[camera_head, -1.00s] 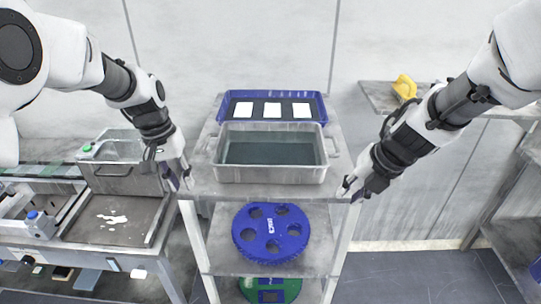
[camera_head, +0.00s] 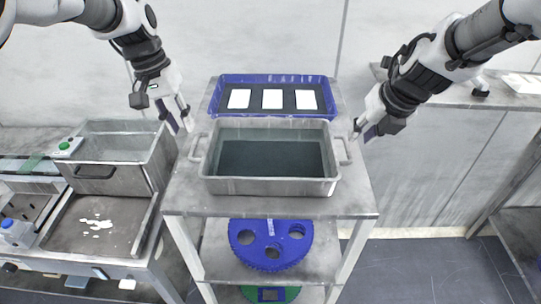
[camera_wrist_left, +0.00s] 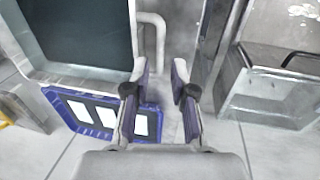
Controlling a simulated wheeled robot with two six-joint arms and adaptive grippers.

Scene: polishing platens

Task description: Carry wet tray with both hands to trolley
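The grey metal tray (camera_head: 270,186) with a dark interior sits on the top shelf of the grey trolley (camera_head: 270,205). It has a bar handle at each end: the left handle (camera_head: 196,147) and the right handle (camera_head: 345,150). My left gripper (camera_head: 181,120) is open and empty, beyond and left of the left handle. In the left wrist view its fingers (camera_wrist_left: 164,70) are apart, with the handle (camera_wrist_left: 160,35) ahead of them and not between them. My right gripper (camera_head: 362,132) looks open and empty, just beyond and right of the right handle.
A blue tray (camera_head: 272,80) with three white pieces stands behind the grey tray. Blue (camera_head: 270,258) and green (camera_head: 250,292) discs lie on lower shelves. A metal basin (camera_head: 113,180) and wet bench are at left. A wall shelf (camera_head: 450,95) is at right.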

